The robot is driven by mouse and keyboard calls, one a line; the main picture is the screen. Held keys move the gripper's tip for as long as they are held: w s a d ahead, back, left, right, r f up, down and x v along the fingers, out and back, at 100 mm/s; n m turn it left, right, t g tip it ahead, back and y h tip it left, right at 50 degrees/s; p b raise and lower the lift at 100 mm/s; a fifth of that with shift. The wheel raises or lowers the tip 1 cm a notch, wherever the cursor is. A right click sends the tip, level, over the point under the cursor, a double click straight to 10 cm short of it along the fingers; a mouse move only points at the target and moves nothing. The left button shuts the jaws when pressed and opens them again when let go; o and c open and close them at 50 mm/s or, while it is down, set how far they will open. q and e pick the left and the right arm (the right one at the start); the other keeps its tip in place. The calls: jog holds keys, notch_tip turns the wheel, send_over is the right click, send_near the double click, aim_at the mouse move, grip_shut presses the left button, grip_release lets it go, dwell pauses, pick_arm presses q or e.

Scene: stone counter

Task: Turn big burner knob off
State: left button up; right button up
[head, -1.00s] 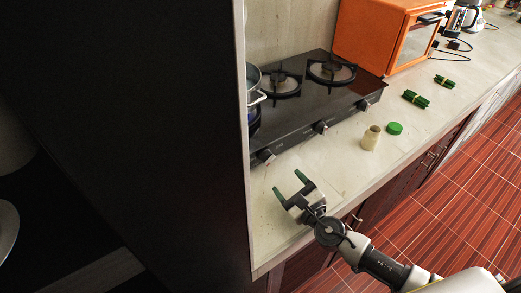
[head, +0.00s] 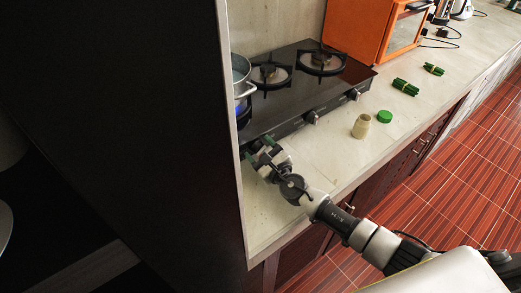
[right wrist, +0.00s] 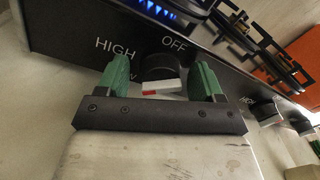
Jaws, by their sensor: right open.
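The stove (head: 290,100) is a black cooktop with knobs along its front edge. A black knob (right wrist: 160,68) shows in the right wrist view, with HIGH and OFF printed above it. Its white pointer with a red mark (right wrist: 161,87) faces down toward my gripper, away from OFF. My right gripper (head: 258,148) is open at the leftmost knob; its green fingers (right wrist: 160,80) stand on either side of the knob with gaps showing. In the head view the gripper hides this knob. Blue flames (right wrist: 160,12) burn behind it. My left gripper is not in view.
A pot (head: 241,76) stands on the left burner, partly cut off by a dark tall panel (head: 130,100). Two more knobs (head: 312,117) sit to the right. A beige jar (head: 361,127), green lid (head: 385,116), green bundles (head: 405,87) and orange oven (head: 365,30) are further right.

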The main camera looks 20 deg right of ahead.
jog(key=c, duration=0.9)
